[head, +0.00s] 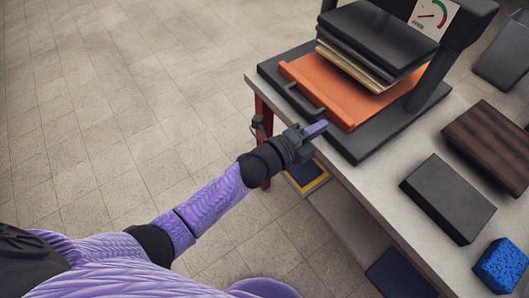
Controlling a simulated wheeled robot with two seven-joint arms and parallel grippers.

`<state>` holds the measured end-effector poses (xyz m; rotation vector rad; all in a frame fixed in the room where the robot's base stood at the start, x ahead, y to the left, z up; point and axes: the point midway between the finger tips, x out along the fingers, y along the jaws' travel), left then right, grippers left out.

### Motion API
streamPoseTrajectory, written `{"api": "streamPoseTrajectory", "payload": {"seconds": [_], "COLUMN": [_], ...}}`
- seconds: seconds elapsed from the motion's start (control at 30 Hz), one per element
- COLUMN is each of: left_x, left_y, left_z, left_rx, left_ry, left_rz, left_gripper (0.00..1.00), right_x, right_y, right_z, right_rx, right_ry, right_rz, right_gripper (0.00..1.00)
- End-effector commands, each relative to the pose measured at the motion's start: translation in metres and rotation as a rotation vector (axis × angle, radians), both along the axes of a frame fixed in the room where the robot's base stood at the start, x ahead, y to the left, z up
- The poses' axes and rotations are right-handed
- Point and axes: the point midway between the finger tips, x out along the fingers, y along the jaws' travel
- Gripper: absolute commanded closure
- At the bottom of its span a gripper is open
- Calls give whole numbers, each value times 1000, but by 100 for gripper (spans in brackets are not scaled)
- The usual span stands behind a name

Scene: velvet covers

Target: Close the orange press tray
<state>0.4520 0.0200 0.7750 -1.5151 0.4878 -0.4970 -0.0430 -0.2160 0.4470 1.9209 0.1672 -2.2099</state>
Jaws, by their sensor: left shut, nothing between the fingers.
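The orange press tray (335,92) sits on the dark base of a press, sticking out at the front left from under the stacked boards. A dark bar handle (303,102) runs along its front left edge. My left gripper (318,129) is shut and empty, just in front of the tray's near corner and close to the handle's near end. Whether it touches the handle or tray I cannot tell. My right gripper is not in view.
The press's stacked boards (372,40) and black frame (432,80) stand over the tray's back. A dark block (447,198), a brown block (490,146) and a blue sponge-like block (501,265) lie on the pale table (366,185). The floor at left is clear.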

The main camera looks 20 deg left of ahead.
Motion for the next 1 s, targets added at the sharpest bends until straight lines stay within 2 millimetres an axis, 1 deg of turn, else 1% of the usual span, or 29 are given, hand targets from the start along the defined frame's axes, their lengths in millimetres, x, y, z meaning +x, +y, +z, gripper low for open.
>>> {"api": "streamPoseTrajectory", "payload": {"seconds": [0.03,0.17,0.3,0.4,0.5,0.6,0.7,0.77,0.83,0.87,0.9,0.97,1.0], "left_x": [0,-22,-46,-63,-75,-81,-82,-83,-89,-95,-109,-143,-171], "left_y": [3,18,36,48,57,61,62,66,80,89,104,128,142], "left_z": [0,2,1,0,-1,-2,-2,-10,-38,-57,-87,-136,-165], "left_rx": [1,2,3,3,2,2,1,-10,-60,-93,-149,-237,-292], "left_ry": [1,4,4,5,5,5,5,42,187,283,431,674,825], "left_rz": [0,1,1,1,1,0,1,20,99,154,248,417,535], "left_gripper": [100,100,100,100,100,100,100,100,100,100,100,100,100], "right_x": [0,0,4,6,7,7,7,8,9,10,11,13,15], "right_y": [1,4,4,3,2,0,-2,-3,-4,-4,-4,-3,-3], "right_z": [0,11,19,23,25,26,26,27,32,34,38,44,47], "right_rx": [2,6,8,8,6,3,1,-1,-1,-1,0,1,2], "right_ry": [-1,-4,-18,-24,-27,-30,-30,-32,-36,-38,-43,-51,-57], "right_rz": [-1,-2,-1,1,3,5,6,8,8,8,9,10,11], "right_gripper": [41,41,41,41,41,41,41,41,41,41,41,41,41]}}
